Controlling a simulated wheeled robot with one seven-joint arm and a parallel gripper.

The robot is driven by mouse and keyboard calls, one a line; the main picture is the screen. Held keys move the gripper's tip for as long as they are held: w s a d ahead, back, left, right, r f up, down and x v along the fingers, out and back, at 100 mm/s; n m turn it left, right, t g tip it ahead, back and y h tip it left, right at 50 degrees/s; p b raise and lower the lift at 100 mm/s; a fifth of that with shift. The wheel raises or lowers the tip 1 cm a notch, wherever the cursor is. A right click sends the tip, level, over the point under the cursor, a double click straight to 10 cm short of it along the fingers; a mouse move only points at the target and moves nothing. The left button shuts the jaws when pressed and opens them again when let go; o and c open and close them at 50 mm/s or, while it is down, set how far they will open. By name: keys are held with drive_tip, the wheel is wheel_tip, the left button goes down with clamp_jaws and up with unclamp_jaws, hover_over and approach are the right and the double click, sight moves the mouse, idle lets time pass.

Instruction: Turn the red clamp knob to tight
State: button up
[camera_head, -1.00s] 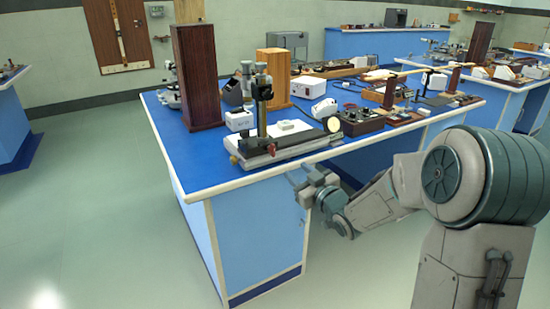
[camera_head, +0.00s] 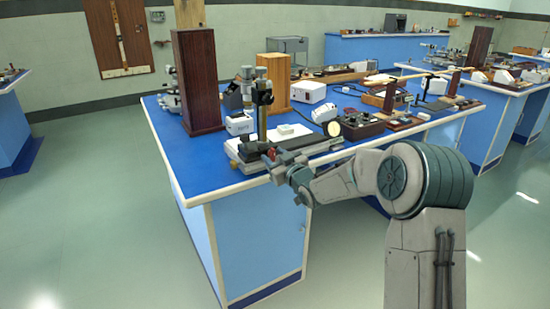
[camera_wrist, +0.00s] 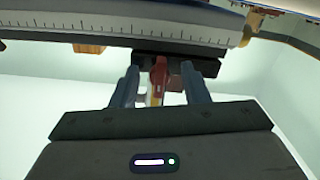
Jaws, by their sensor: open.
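The red clamp knob (camera_wrist: 158,76) shows in the wrist view as a narrow red piece below a dark block, under a bar with a ruled scale (camera_wrist: 150,27). My gripper (camera_wrist: 160,70) is open, with one finger on each side of the knob and visible space between. In the head view my gripper (camera_head: 277,161) is at the front edge of the instrument base (camera_head: 238,158), which carries a black upright microscope stand (camera_head: 262,112). The knob is hard to make out there behind my gripper. I cannot tell which way it is turned.
The blue bench (camera_head: 200,170) has a pale rim along its front. A tall dark wooden box (camera_head: 197,85) stands left of the stand, and a lighter wooden block (camera_head: 273,75) stands behind. A dark control box (camera_head: 362,124) sits to the right. The floor at left is clear.

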clamp_jaws()
drive_tip(key=shift+m, duration=0.3)
drive_tip(key=m, duration=0.3)
drive_tip(key=m+p, duration=0.1)
drive_tip(key=m, duration=0.4)
drive_tip(key=m+p, duration=0.1)
drive_tip(key=m, duration=0.3)
drive_tip(key=shift+m+p, duration=0.7)
drive_tip(key=shift+m, duration=1.9)
